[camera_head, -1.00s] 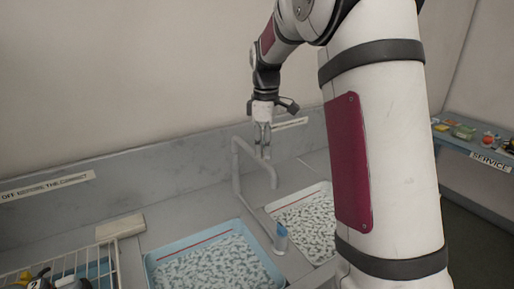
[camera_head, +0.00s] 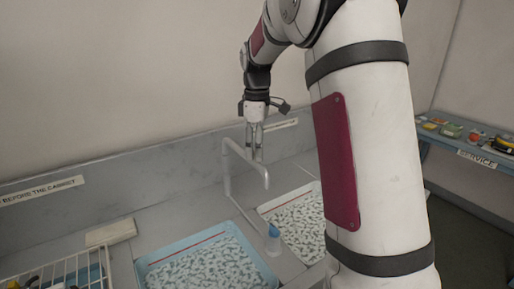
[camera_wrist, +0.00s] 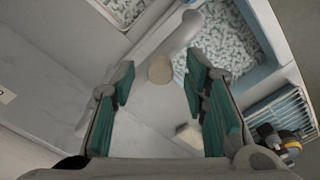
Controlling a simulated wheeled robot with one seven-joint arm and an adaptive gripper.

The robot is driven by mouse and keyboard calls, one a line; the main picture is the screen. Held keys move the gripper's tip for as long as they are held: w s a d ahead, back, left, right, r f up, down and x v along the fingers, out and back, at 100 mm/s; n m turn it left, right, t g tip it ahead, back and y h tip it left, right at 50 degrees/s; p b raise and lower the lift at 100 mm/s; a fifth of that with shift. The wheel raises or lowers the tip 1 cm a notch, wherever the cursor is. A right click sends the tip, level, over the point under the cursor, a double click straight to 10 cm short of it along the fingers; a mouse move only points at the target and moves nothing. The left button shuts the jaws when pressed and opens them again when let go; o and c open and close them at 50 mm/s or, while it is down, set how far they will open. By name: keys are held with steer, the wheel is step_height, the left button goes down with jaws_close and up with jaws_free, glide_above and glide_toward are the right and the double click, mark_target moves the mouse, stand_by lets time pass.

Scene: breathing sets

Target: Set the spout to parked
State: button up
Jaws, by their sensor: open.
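The spout is a grey bent pipe (camera_head: 227,170) rising from the counter near the back wall, its arm reaching forward and right with the end turned down. The end is near the strip between the two trays. My gripper (camera_head: 254,156) points down beside the spout's arm, just behind it in the head view, with nothing in it. In the wrist view my open fingers (camera_wrist: 160,100) are spread, and the pale pipe (camera_wrist: 178,38) runs between and beyond them. I cannot tell whether the fingers touch it.
A wire rack (camera_head: 70,268) and a pale block (camera_head: 111,232) are left. A service shelf (camera_head: 475,155) is far right.

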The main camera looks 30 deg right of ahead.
step_height(320, 180, up, 12)
stand_by(0.4)
steer(key=shift+f, duration=0.15)
steer(key=s+a+r+m+t, duration=0.2)
steer(key=s+a+m+t, duration=0.15)
steer(key=s+a, duration=0.7)
steer(key=s+a+f+m+t, duration=0.1)
steer(key=s+a+f+m, duration=0.1)
steer(key=s, duration=0.5)
steer(key=s+a+f+m+t+b, duration=0.1)
steer(key=s+a+f+m, duration=0.2)
steer(key=s+f, duration=0.3)
steer(key=shift+s+a, duration=0.75)
steer(key=shift+s, duration=0.25)
steer(key=shift+m, duration=0.25)
